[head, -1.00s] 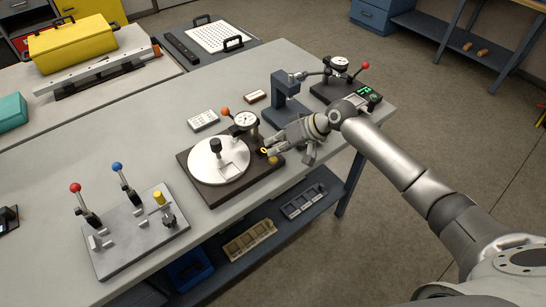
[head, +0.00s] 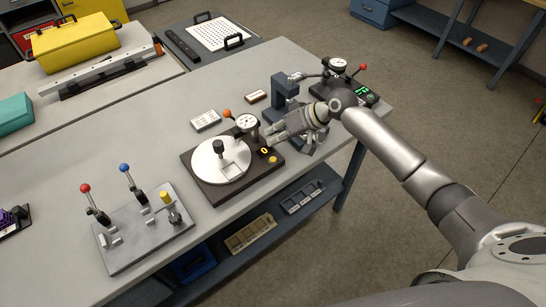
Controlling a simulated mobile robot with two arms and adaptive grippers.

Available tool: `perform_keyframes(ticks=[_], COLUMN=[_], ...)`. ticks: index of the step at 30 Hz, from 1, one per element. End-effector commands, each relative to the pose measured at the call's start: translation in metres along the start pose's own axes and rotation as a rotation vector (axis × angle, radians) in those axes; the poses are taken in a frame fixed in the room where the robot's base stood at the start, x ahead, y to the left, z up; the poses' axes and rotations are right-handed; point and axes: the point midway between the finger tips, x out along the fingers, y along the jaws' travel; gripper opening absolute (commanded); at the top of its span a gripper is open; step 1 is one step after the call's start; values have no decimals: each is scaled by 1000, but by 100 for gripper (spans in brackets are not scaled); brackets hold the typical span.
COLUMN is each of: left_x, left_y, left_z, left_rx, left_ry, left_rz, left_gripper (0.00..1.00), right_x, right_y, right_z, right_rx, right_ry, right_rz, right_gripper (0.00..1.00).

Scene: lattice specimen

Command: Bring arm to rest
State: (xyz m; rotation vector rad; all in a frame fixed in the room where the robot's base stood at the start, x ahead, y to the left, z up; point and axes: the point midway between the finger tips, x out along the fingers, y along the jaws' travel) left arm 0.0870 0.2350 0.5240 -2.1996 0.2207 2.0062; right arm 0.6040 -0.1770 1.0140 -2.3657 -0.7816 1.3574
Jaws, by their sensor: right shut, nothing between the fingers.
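My right arm reaches in from the right side of the head view. My right gripper (head: 272,134) hangs above the bench, over the right part of a dark base plate with a white round disc (head: 208,176). Its fingers are shut and nothing is seen between them. It appears apart from the dial gauge (head: 246,122) and the yellow button (head: 273,160) near it. A square block and a black knob sit on the disc. My left gripper is not in view.
A blue-grey stand (head: 284,92) is close behind my right gripper. A gauge with a red-tipped lever (head: 362,68) and a green display (head: 361,91) stand at the bench's far right corner. A plate with red and blue levers (head: 150,240) is front left. The bench's left middle is clear.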

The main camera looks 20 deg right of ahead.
Motion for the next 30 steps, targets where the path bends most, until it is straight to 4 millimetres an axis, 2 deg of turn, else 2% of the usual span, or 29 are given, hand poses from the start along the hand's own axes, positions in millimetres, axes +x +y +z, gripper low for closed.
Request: perform_keyframes(ticks=[12, 16, 20, 24, 30], left_x=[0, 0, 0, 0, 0], left_y=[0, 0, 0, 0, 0], left_z=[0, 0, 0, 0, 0], left_rx=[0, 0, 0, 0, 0], left_ry=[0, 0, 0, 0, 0], left_rz=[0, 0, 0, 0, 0], left_gripper=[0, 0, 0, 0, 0], right_x=[0, 7, 24, 34, 20], right_y=[0, -6, -22, -45, -63], right_z=[0, 14, 60, 126, 202], right_rx=[0, -18, -77, -155, -210], right_ry=[0, -19, -71, -128, -168], right_rz=[0, 0, 12, 52, 162], right_gripper=[0, 0, 0, 0, 0])
